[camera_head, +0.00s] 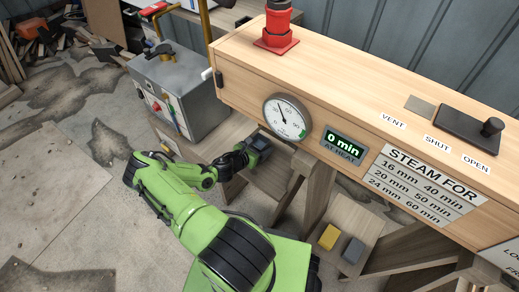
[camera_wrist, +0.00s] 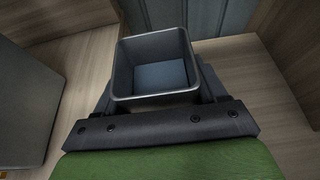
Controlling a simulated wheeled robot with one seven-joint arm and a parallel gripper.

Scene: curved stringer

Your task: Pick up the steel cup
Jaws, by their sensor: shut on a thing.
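The steel cup (camera_wrist: 160,74) is a dark grey, square, open-topped vessel, and it looks empty inside. In the wrist view it sits between the two dark fingers of my gripper (camera_wrist: 161,88), which is shut on it. In the head view my gripper (camera_head: 252,151) reaches in under the left end of the wooden steam box, with the dark cup (camera_head: 262,143) at its tip. The cup is small there, and I cannot tell whether its base touches the wooden shelf (camera_head: 268,180) below.
The wooden steam box (camera_head: 350,85) with its gauge (camera_head: 287,116) overhangs close to my gripper. A grey metal boiler (camera_head: 168,90) stands to the left. Yellow (camera_head: 328,237) and grey (camera_head: 353,250) blocks lie on a lower board. The floor at left is mostly clear.

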